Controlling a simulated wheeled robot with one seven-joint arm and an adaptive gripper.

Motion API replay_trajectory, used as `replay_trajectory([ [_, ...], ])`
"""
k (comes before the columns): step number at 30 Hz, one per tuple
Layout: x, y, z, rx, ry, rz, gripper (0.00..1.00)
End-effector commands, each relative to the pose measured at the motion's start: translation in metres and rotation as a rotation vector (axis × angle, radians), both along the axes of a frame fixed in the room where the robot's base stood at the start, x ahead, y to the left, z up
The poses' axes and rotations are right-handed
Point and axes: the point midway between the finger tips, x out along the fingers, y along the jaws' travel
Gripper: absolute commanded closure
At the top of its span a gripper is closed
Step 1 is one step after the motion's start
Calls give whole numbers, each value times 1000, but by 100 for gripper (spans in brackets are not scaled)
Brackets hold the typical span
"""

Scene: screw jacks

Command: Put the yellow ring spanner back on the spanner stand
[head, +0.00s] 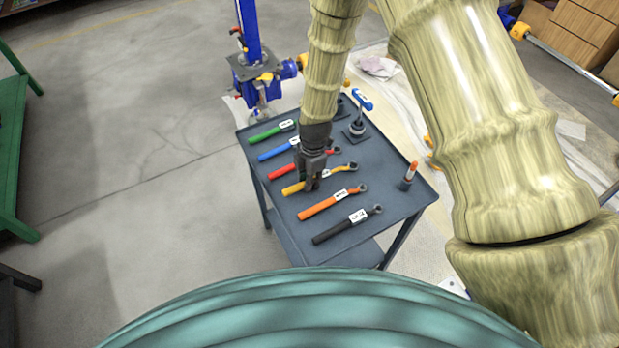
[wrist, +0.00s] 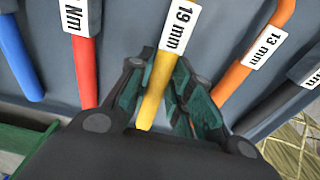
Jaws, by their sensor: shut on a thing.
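The yellow ring spanner (head: 293,188) is on the dark grey trolley top (head: 372,212), its handle toward the left and its ring end toward the right. Its label reads 19 mm in the wrist view, where its handle (wrist: 156,88) runs between my fingers. My gripper (head: 312,184) reaches down from above and is shut on the handle; its fingers (wrist: 158,70) stand on both sides of it. I cannot tell whether the spanner is touching the top or slightly raised.
A red spanner (head: 284,171) lies on one side of the yellow one and an orange spanner (head: 325,204) on the other, both close. Blue (head: 274,153), green (head: 266,134) and black (head: 342,227) spanners lie beyond. A blue jack (head: 252,75) stands behind the trolley.

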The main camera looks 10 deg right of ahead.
Motion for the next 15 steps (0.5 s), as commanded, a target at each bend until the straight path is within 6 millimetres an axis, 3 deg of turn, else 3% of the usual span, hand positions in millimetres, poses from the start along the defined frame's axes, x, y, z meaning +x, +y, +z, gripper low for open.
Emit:
replay_trajectory([
  [6, 0, 0, -3, 0, 0, 0, 100],
  [7, 0, 0, -3, 0, 0, 0, 73],
  [9, 0, 0, -3, 0, 0, 0, 61],
  [15, 0, 0, -3, 0, 0, 0, 57],
])
